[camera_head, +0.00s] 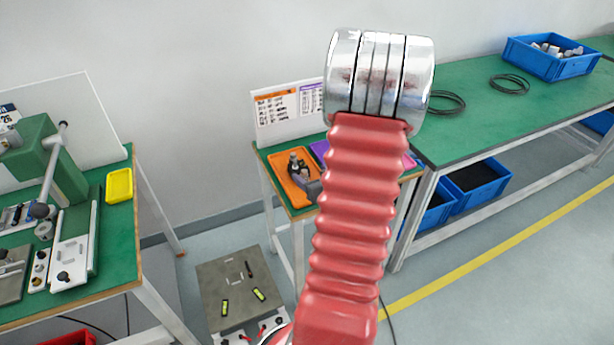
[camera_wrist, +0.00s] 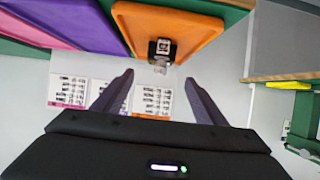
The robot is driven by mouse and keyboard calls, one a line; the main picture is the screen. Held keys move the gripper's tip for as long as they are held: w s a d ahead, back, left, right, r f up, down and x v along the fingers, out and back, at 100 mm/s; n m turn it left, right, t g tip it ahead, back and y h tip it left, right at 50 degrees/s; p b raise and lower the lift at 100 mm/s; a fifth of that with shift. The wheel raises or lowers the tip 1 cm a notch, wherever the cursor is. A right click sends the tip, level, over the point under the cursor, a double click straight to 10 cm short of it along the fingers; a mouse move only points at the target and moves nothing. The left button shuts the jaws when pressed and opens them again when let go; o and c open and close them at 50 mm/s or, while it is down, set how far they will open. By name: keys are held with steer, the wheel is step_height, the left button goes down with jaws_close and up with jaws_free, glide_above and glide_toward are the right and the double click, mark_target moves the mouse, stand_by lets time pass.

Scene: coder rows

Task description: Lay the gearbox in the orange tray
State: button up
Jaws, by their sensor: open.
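The orange tray (camera_head: 279,164) lies on the small table beside a purple one. A small dark and silver part, which looks like the gearbox (camera_head: 294,161), is in the tray near its back edge. In the wrist view the gearbox (camera_wrist: 163,46) shows inside the orange tray (camera_wrist: 195,33), close to the edge by the label board. My gripper (camera_wrist: 159,77) is open and empty, its two dark fingers apart, with the gearbox ahead of the gap and clear of them. In the head view my red arm hides part of the table, and the gripper is mostly hidden.
A purple tray (camera_wrist: 82,22) and a pink one (camera_wrist: 32,28) lie beside the orange tray. A label board (camera_head: 286,112) stands behind them. A green bench with a yellow tray (camera_head: 119,185) is at left. A long bench with a blue crate (camera_head: 552,64) is at right.

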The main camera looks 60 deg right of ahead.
stand_by(0.7)
steer(key=shift+w+a+r, duration=0.1)
steer(key=shift+w+r, duration=0.05)
steer(key=w+a+r+n+g, duration=0.1)
steer(key=w+a+r, duration=0.2)
steer(key=a+r, duration=0.3)
steer(key=w+a+r+n+g+y, duration=0.15)
steer(key=a+r, duration=0.25)
steer(key=a, duration=0.4)
steer(key=w+a+r+g, duration=0.1)
steer(key=w+a+r, duration=0.2)
steer(key=a+r, duration=0.25)
steer(key=s+a+r+n+y, duration=0.1)
steer(key=s+a, duration=0.3)
steer(key=a, duration=0.4)
steer(key=s+a+r+n+g+y, duration=0.1)
steer(key=s+a, duration=0.3)
steer(key=a, duration=0.5)
steer(key=s+a+r+n+g+y, duration=0.1)
steer(key=s+a+r+y, duration=0.1)
steer(key=s+a, duration=0.3)
steer(key=a+y, duration=0.1)
steer(key=a, duration=0.3)
steer(key=shift+r+n, duration=0.35)
